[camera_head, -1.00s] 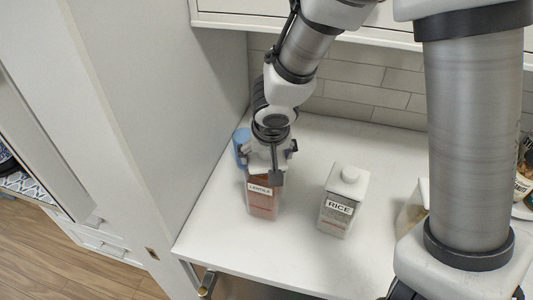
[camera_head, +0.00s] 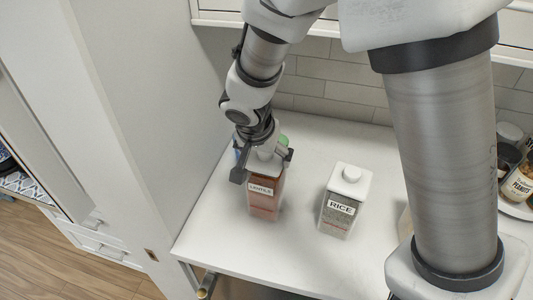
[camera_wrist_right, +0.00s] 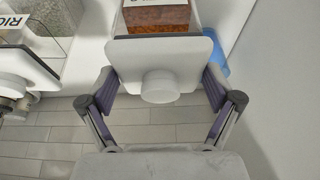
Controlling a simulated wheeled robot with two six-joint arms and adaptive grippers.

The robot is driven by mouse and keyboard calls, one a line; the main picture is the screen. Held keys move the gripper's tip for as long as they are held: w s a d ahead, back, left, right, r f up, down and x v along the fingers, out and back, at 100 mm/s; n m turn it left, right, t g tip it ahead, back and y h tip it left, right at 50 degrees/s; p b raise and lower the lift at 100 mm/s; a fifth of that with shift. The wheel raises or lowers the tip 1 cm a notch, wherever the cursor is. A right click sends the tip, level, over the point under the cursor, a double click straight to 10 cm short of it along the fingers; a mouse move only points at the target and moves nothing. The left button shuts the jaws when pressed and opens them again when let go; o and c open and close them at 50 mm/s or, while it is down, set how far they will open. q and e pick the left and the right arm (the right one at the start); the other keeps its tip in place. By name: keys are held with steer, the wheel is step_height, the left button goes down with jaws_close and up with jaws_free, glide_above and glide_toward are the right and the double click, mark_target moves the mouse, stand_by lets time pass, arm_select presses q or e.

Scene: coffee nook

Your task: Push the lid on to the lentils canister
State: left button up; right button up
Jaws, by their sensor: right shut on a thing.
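The lentils canister (camera_head: 265,203) is a clear square jar with reddish contents and a LENTILS label. It stands upright on the white counter, left of the rice canister. Its white square lid with a round knob (camera_wrist_right: 160,86) is between the fingers of my right gripper (camera_wrist_right: 158,78), which is shut on it. In the head view my right gripper (camera_head: 264,164) is at the top of the canister and hides most of the lid. The lid is over the canister mouth; I cannot tell whether it is fully seated. My left gripper is not in view.
The rice canister (camera_head: 343,212) with its white lid stands to the right. A blue item (camera_wrist_right: 216,60) and a green item (camera_head: 283,141) are close behind the lentils canister. A tall white panel (camera_head: 150,120) bounds the left side. The front counter (camera_head: 285,260) is clear.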

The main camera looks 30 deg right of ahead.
steer(key=shift+d+b, duration=0.1)
steer(key=shift+b, duration=0.3)
stand_by(0.5)
steer(key=shift+f, duration=0.1)
stand_by(0.4)
steer(key=shift+f+b, duration=0.15)
steer(key=shift+b, duration=0.3)
steer(key=shift+f+b, duration=0.25)
steer(key=shift+b, duration=0.25)
stand_by(0.3)
steer(key=o, duration=0.8)
steer(key=shift+c, duration=0.2)
